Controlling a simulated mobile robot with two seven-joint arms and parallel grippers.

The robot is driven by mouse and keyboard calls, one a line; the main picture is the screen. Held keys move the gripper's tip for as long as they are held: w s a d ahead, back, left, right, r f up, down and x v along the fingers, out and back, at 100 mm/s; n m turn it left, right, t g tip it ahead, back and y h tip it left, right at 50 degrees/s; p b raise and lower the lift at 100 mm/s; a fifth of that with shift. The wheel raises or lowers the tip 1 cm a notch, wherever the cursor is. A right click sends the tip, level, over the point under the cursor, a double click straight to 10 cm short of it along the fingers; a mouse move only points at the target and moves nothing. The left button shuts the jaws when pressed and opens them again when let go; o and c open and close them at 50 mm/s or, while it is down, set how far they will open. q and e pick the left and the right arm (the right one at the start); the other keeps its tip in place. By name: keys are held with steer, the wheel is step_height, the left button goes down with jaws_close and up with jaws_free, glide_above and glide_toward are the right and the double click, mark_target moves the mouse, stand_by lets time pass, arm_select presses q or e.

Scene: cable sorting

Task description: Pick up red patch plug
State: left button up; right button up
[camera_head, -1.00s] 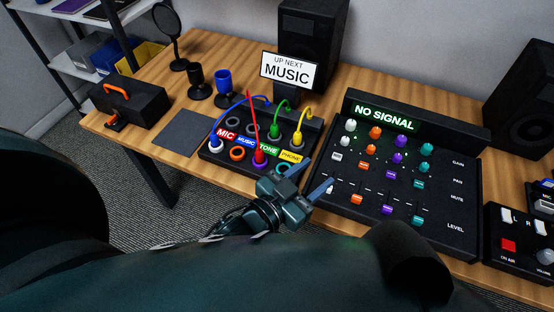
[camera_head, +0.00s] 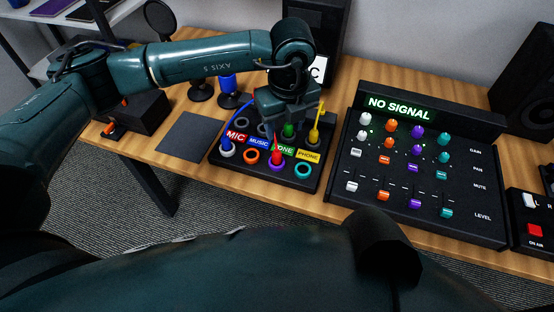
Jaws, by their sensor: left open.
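The red patch plug (camera_head: 277,156) stands upright in the front row of the black patch panel (camera_head: 228,170), below the TONE label, with a short piece of red cable showing above it. My left gripper (camera_head: 284,122) is open, pointing down over the panel, just behind and above the red plug. Its fingers are dark and partly merge with the panel, so I cannot tell whether they touch anything. It hides part of the back row and most of the red cable. The blue plug (camera_head: 226,149), green plug (camera_head: 288,130) and yellow plug (camera_head: 314,134) are also in the panel. My right gripper is not in view.
The mixer (camera_head: 420,180) with its NO SIGNAL display stands right of the panel. A grey mat (camera_head: 190,135) lies to the left. My left arm covers part of the sign and speaker.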

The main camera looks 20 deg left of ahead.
arm_select(q)
glide_above(277, 153)
steer(key=f, duration=0.7)
steer(key=shift+s+d+p, duration=0.25)
steer(key=shift+p, duration=0.15)
steer(key=shift+w+a+f+p, duration=0.15)
steer(key=shift+f+p, duration=0.1)
steer(key=shift+f, duration=1.15)
steer(key=shift+w+a+f+p, duration=0.1)
steer(key=shift+f+p, duration=0.15)
steer(key=shift+f, duration=1.15)
jaws_close()
